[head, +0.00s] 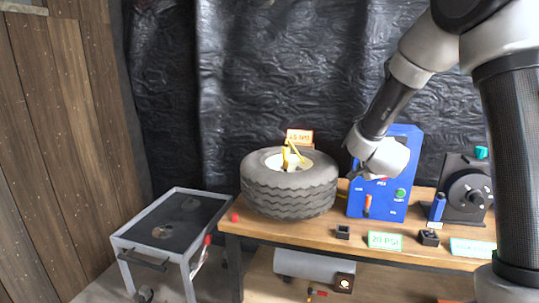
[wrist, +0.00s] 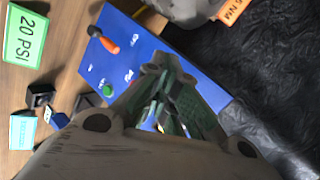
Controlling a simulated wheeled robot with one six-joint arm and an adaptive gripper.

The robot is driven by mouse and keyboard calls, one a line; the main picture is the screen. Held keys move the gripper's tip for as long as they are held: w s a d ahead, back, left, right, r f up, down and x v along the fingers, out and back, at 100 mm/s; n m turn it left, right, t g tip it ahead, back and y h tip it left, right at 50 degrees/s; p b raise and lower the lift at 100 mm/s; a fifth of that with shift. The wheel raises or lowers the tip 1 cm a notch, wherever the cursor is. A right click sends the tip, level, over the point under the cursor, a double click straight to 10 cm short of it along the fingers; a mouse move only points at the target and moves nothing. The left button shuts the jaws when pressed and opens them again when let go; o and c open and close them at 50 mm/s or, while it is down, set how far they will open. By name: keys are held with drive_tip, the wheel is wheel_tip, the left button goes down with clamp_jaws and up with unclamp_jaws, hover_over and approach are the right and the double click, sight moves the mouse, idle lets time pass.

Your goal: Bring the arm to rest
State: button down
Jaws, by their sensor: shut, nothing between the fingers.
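My arm reaches in from the upper right of the head view and bends down toward the bench. My gripper, seen in the wrist view (wrist: 168,73), is shut and empty, its fingers in front of the blue panel (wrist: 120,60). In the head view my wrist covers part of the same blue panel (head: 361,203), and the fingertips are hard to make out. I cannot tell how far the fingers are from the panel.
A tyre (head: 290,198) with a yellow tool in its hub lies on the wooden bench (head: 275,232). A black device with a dial (head: 468,192) stands at right. Small holders and a green 20 PSI label (head: 385,241) line the front edge. A grey cart (head: 178,215) stands left.

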drive_tip(key=s+r+n+g+y, duration=0.2)
drive_tip(key=s+r+n, duration=0.3)
drive_tip(key=s, duration=0.3)
drive_tip(key=s+r+n+g+y, duration=0.1)
drive_tip(key=s+r+n, duration=0.4)
drive_tip(key=s, duration=0.4)
drive_tip(key=s+d+n+g, duration=0.2)
drive_tip(key=s+n, duration=0.1)
drive_tip(key=s, duration=0.8)
drive_tip(key=s+d+n+g+h, duration=0.1)
drive_tip(key=s+d+n+g, duration=0.1)
drive_tip(key=s, duration=0.9)
drive_tip(key=shift+d+r+n, duration=0.15)
drive_tip(key=shift+d+n, duration=0.3)
drive_tip(key=shift+n, duration=0.55)
